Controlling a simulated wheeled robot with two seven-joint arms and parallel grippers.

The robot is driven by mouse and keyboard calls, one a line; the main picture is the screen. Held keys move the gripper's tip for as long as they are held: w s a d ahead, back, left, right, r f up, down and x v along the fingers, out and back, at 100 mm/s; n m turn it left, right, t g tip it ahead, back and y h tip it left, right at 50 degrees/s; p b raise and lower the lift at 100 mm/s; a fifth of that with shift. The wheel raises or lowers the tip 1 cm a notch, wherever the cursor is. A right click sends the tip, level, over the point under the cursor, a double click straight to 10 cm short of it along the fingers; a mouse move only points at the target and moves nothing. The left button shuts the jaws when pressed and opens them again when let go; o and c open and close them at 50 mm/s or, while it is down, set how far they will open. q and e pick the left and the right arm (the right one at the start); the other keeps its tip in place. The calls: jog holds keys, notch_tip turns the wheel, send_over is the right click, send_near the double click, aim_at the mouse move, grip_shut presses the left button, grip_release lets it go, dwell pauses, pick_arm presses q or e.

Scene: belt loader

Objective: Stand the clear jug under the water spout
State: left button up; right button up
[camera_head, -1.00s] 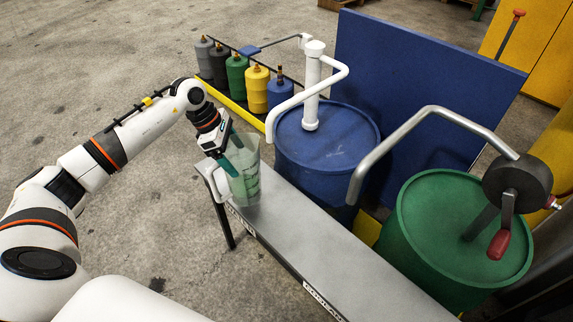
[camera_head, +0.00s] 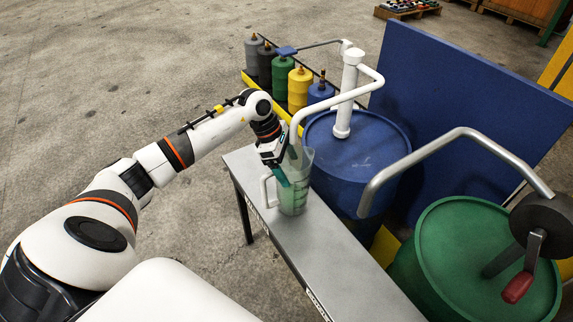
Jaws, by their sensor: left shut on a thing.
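The clear jug (camera_head: 294,196) has green-tinted walls, dark markings and a white handle on its left side. It is upright over the left part of the grey bench; I cannot tell whether its base touches the top. My left gripper (camera_head: 283,173) is shut on the jug at its upper wall. The white spout (camera_head: 312,107) runs from the pump on the blue drum (camera_head: 350,160) and bends down at its left end. That end shows just above the jug's rim, partly overlapped by the gripper. My right gripper is not in view.
The grey bench (camera_head: 335,255) is clear towards the front right. A thick grey metal spout (camera_head: 440,150) reaches over it from the green drum (camera_head: 480,250). Several coloured canisters (camera_head: 300,88) stand behind. A blue panel (camera_head: 470,120) stands behind the drums.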

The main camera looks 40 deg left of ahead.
pick_arm(q)
jog(key=o, duration=1.3)
jog(key=shift+f, duration=0.15)
jog(key=o, duration=0.3)
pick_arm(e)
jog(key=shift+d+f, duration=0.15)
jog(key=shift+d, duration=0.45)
pick_arm(q)
jog(key=shift+o, duration=0.2)
jog(key=shift+r, duration=0.35)
jog(key=v, duration=1.1)
jog(key=shift+r+b, duration=0.35)
jog(key=shift+b, duration=0.05)
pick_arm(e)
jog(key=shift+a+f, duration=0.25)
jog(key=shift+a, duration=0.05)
pick_arm(q)
jog(key=shift+s+a, duration=0.1)
jog(key=shift+a, duration=0.05)
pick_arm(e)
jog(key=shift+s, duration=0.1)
